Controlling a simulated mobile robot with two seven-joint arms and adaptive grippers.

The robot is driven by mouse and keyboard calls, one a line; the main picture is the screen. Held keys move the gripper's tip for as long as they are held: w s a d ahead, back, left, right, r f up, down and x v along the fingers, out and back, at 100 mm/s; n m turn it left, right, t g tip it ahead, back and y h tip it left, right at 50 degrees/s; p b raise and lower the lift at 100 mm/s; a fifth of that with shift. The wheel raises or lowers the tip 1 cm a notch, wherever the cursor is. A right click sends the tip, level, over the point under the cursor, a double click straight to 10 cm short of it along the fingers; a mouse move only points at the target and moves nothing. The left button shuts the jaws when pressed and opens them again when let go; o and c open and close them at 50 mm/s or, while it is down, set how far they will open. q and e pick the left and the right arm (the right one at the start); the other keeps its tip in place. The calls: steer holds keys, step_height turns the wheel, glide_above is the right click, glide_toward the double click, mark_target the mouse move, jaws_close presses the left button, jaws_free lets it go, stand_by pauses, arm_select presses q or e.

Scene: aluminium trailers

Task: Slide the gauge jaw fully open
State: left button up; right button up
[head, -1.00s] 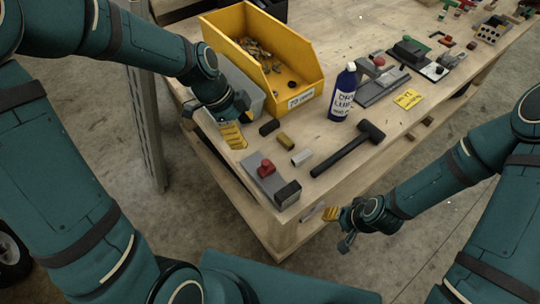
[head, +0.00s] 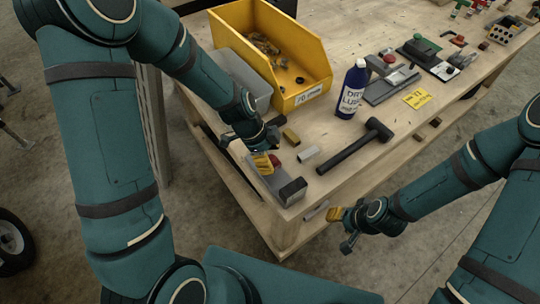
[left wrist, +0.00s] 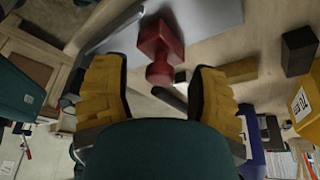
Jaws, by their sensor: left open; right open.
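The gauge is a grey plate (head: 268,181) at the near corner of the bench, with a dark block (head: 292,190) at its right end. Its red jaw piece with a knob (head: 275,159) is partly hidden by my left gripper (head: 262,160). In the left wrist view the red jaw piece (left wrist: 160,45) lies ahead, between the two yellow fingertips, which stand apart on either side. I see no clear contact. My left gripper is open. My right gripper (head: 343,228) is open and empty, off the bench's near right edge.
Small blocks, brass (head: 291,137) and silver (head: 308,154), lie beside the gauge. Other fixtures (head: 390,85) fill the far bench.

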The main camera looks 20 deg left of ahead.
arm_select(q)
jaws_close()
steer(key=shift+w+a+f+b, duration=0.15)
steer(key=shift+w+a+b, duration=0.55)
steer(key=shift+a, duration=0.2)
steer(key=shift+w+a, duration=0.2)
steer(key=shift+a, duration=0.05)
jaws_free()
steer(key=shift+r, duration=0.2)
steer(key=v, duration=1.2)
